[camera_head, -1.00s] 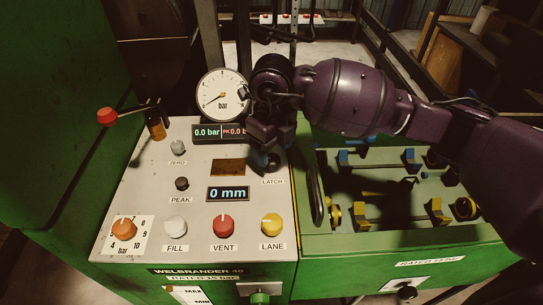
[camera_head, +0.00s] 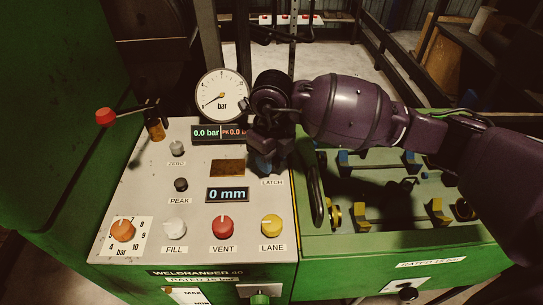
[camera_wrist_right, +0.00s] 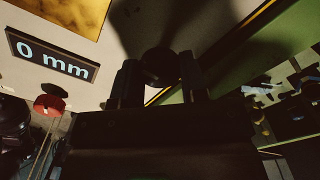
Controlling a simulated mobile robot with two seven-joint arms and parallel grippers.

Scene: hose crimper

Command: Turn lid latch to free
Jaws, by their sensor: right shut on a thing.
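The latch is a dark round knob (camera_wrist_right: 160,67) seen between the two fingers of my right gripper in the right wrist view. My right gripper (camera_wrist_right: 158,82) is shut on it. In the head view my right gripper (camera_head: 266,163) points down at the panel's upper right, just above the LATCH label (camera_head: 272,183), and hides the knob. Which way the latch is turned cannot be told. The green bay (camera_head: 400,236) with a dark handle (camera_head: 316,194) lies to the right of the panel. My left gripper is not in view.
The grey panel (camera_head: 140,205) carries FILL (camera_head: 174,228), VENT (camera_head: 222,227) and LANE (camera_head: 271,225) knobs. A round gauge (camera_head: 222,95) stands behind it, close to my gripper. The display (camera_head: 228,194) reads 0 mm. A red-tipped lever (camera_head: 105,116) sticks out at the left.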

